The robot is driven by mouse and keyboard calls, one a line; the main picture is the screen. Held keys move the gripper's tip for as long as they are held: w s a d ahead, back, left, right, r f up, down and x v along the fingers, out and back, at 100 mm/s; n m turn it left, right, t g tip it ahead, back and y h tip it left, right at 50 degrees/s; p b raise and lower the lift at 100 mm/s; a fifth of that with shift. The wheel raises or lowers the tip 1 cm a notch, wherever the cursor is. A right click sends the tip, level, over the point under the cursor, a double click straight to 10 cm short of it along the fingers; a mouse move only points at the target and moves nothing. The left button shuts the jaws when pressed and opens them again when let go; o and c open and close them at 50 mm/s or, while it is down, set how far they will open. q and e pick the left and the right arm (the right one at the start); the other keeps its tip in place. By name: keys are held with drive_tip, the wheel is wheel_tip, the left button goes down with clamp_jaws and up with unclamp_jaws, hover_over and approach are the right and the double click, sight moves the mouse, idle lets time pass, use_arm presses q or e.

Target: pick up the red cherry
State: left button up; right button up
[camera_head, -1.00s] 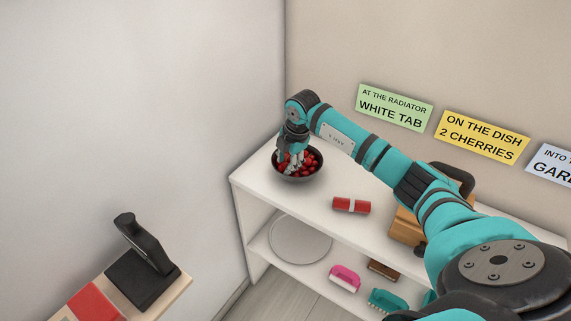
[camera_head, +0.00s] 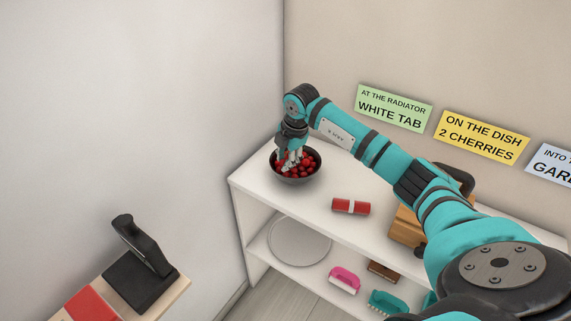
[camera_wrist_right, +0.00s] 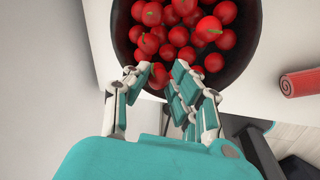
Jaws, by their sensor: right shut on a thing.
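Several red cherries (camera_head: 309,168) fill a dark round bowl (camera_head: 300,181) on top of the white shelf unit, at its left end. They also show in the right wrist view (camera_wrist_right: 207,28), inside the dark bowl (camera_wrist_right: 245,50). My right gripper (camera_head: 291,165) points down into the bowl, with its fingertips among the cherries. In the right wrist view its fingers (camera_wrist_right: 161,74) are shut on a red cherry (camera_wrist_right: 158,72), which the fingers partly hide. My left gripper is not in view.
A red roll with a white band (camera_head: 351,206) lies right of the bowl. A wooden box (camera_head: 405,228) stands further right. A round plate (camera_head: 299,240) and brushes (camera_head: 345,278) are on the lower shelf. A black stand (camera_head: 143,262) is at lower left. Walls stand close behind the bowl.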

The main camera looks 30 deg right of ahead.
drive_tip(key=shift+r, duration=0.9)
drive_tip(key=s+a+b, duration=0.1)
drive_tip(key=s+a, duration=0.3)
drive_tip(key=s, duration=0.2)
drive_tip(key=s+a+r+b, duration=0.1)
drive_tip(key=s+a+b, duration=0.1)
drive_tip(key=s+a, duration=0.2)
drive_tip(key=s, duration=0.3)
drive_tip(key=shift+s+a+r, duration=0.25)
drive_tip(key=shift+s, duration=0.05)
